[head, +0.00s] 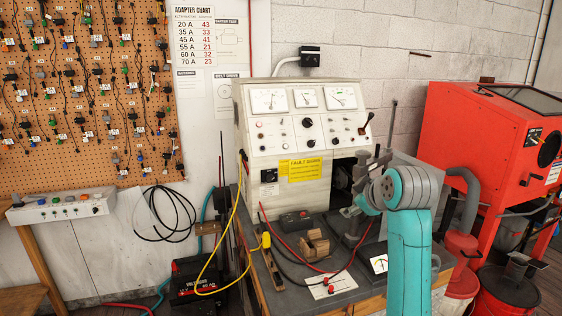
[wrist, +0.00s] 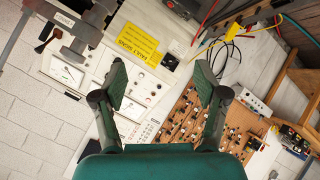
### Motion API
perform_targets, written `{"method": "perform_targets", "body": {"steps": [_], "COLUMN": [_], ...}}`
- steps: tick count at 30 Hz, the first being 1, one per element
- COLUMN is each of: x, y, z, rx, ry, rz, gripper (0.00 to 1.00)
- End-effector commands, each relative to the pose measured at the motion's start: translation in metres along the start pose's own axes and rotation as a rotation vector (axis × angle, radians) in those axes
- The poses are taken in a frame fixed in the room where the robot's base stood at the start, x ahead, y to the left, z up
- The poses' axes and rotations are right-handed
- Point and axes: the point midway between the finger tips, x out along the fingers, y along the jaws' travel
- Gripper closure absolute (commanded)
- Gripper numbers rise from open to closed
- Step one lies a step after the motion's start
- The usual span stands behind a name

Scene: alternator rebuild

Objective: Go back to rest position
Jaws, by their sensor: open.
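My gripper (wrist: 162,76) is open in the wrist view, with its two dark fingers wide apart and nothing between them. In the head view my teal arm rises at the right of the bench, and its grey joint hides most of the gripper. The cream test bench (head: 304,140) with gauges, knobs and a yellow fault label (head: 304,169) stands behind the arm.
The bench top (head: 258,271) carries a wooden block (head: 315,244), red and black leads and a small meter (head: 379,264). A red cabinet (head: 480,130) stands at the right. A pegboard of adapters (head: 80,100) hangs at the left. A black battery box (head: 194,281) sits low.

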Motion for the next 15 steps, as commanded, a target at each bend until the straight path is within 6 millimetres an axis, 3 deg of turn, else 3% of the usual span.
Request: {"method": "perform_targets", "body": {"steps": [1, 6, 15], "x": [0.013, 0.041, 0.064], "y": [-0.017, -0.063, -0.146], "z": [0.018, 0.065, 0.147], "rx": [0.021, 0.093, 0.213], "ry": [-0.003, 0.010, 0.031], "rz": [-0.001, 0.021, 0.064], "gripper": [0.27, 0.27, 0.27]}}
